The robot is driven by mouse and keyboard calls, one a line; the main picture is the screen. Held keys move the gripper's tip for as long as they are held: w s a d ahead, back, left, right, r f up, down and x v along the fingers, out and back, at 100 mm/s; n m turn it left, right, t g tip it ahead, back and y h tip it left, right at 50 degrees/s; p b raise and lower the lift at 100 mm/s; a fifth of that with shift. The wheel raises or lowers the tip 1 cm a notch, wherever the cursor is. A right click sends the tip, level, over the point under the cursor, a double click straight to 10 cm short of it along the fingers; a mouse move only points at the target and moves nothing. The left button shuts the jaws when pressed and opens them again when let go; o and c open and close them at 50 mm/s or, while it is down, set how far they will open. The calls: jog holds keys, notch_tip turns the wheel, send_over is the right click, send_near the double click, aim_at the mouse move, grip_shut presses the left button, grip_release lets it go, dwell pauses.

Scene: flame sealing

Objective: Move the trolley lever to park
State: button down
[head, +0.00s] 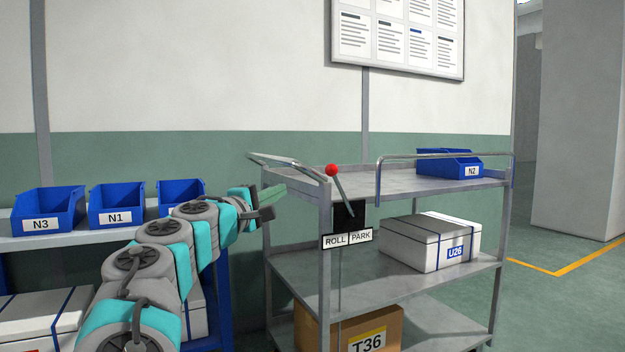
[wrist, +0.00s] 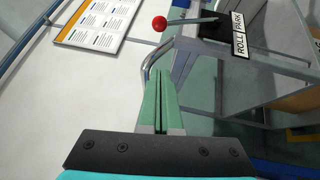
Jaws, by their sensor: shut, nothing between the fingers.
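The trolley (head: 412,182) is a grey metal cart with several shelves. Its lever (head: 341,186) has a red ball knob (head: 331,170) and rises from a black plate (head: 350,215). The lever leans left, toward the ROLL side of the ROLL/PARK label (head: 347,239). In the wrist view, the red knob (wrist: 159,23) is beyond the fingertips, with the label (wrist: 239,36) to its right. My gripper (head: 275,192) is shut and empty, left of the lever and apart from the knob. Its green fingers (wrist: 159,75) are together in the wrist view.
The trolley's left handle rail (head: 285,161) runs close to my gripper and the lever. A blue bin N2 (head: 448,165), white box U26 (head: 432,242) and cardboard box T36 (head: 350,330) are on the trolley. Blue bins N3 (head: 47,212) and N1 (head: 117,206) stand at left.

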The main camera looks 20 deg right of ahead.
jog(key=shift+w+h, duration=0.2)
jog(key=shift+h, duration=0.1)
jog(key=shift+s+d+x, duration=0.25)
jog(key=shift+s+x, duration=0.15)
jog(key=shift+x, duration=1.75)
jog(key=shift+s+d+x, duration=0.3)
jog(key=shift+s+x, duration=0.05)
jog(key=shift+x, duration=1.75)
jog(key=shift+s+d+x, duration=0.25)
jog(key=shift+s+x, duration=0.15)
jog(key=shift+x, duration=1.75)
jog(key=shift+r+p, duration=0.15)
jog(key=shift+p, duration=0.2)
